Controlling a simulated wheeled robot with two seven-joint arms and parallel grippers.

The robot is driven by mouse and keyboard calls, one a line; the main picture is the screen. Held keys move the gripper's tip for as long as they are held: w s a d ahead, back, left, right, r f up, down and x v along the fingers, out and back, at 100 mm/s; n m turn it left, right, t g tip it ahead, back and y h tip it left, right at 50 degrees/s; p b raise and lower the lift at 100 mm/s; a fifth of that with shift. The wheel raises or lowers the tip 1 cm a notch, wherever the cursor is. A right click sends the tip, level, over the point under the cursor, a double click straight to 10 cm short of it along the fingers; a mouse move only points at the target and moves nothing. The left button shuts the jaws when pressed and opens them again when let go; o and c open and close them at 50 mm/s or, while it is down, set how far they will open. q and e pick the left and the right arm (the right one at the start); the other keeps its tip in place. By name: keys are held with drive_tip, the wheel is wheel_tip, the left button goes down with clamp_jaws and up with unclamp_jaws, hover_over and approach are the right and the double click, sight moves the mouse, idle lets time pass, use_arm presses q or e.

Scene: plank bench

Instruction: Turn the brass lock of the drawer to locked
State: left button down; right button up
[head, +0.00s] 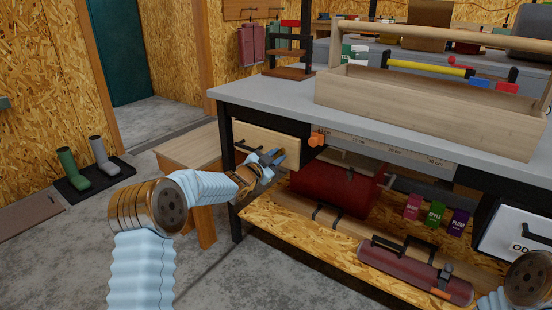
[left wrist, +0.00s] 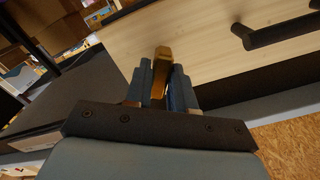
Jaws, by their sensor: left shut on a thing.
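My left gripper (head: 275,157) is at the right part of the drawer front. In the left wrist view the brass lock (left wrist: 161,72) stands between its two fingers, which are shut on it. In the head view the gripper hides the lock. My right gripper is out of view.
The grey bench top (head: 275,93) bears a wooden tool tote (head: 425,112). An orange thing (head: 317,138) sits at the bench edge, right of the drawer. A red toolbox (head: 325,187) stands on the shelf below. A wooden stool (head: 190,148) stands left of the bench.

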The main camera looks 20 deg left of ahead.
use_arm(q)
drive_tip(key=n+p, duration=0.1)
drive_tip(key=n, duration=0.5)
drive_tip(key=shift+f+n, duration=0.1)
drive_tip(key=shift+n, duration=0.2)
idle(0.4)
drive_tip(key=c, duration=1)
unclamp_jaws()
drive_tip(key=shift+c, duration=0.2)
drive_tip(key=b+v, duration=0.1)
drive_tip(key=v, duration=1.3)
drive_tip(key=shift+w, duration=0.1)
